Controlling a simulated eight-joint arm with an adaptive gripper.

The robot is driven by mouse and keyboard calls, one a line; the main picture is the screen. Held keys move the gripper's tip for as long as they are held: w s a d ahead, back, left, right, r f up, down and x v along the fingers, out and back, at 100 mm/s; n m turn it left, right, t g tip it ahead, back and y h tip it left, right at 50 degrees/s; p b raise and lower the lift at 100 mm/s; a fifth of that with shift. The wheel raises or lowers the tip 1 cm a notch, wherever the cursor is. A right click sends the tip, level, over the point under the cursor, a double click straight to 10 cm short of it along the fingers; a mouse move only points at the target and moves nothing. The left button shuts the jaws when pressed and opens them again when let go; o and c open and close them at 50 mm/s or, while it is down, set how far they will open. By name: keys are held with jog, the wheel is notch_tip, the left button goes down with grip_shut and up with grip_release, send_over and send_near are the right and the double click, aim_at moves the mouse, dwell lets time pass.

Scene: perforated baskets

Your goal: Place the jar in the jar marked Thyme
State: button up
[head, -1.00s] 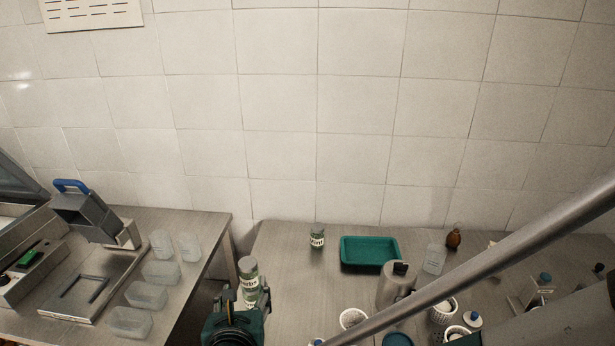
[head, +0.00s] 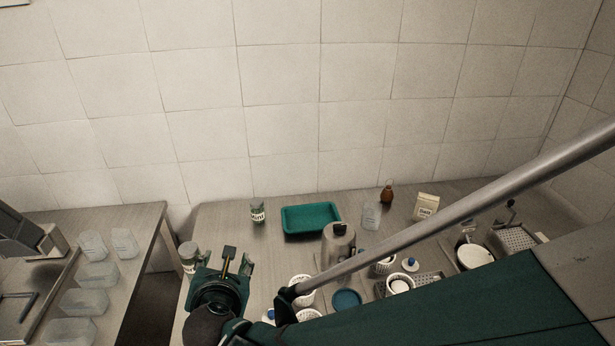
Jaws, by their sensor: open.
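A glass jar with a grey lid (head: 188,251) stands at the left edge of the steel table; its lower part and label are mostly hidden by my gripper. My gripper (head: 226,262) is open and empty, just to the right of this jar. A second glass jar, labelled Mint (head: 258,211), stands upright further back, apart from the gripper. I cannot read the word Thyme on any jar in view.
A green tray (head: 287,219) lies at the back, with a steel canister (head: 338,245) in front. A clear bottle (head: 371,215), a brown bottle (head: 387,195) and white perforated baskets (head: 302,284) stand further right. Clear tubs (head: 84,301) are on the left table. A gap separates the tables.

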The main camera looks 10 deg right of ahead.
jog(key=s+d+r+m+g+h, duration=0.1)
jog(key=d+r+m+g+h, duration=0.15)
jog(key=d+m, duration=1.6)
jog(key=s+d+r+m+g, duration=0.1)
jog(key=s+d+m, duration=0.4)
jog(key=d+m, duration=0.2)
jog(key=s+d+r+m+g+y, duration=0.1)
jog(key=s+d+m, duration=0.4)
jog(key=d, duration=0.3)
jog(key=shift+s+d+r+m, duration=0.25)
jog(key=shift+s+r+m, duration=0.05)
jog(key=shift+m, duration=0.55)
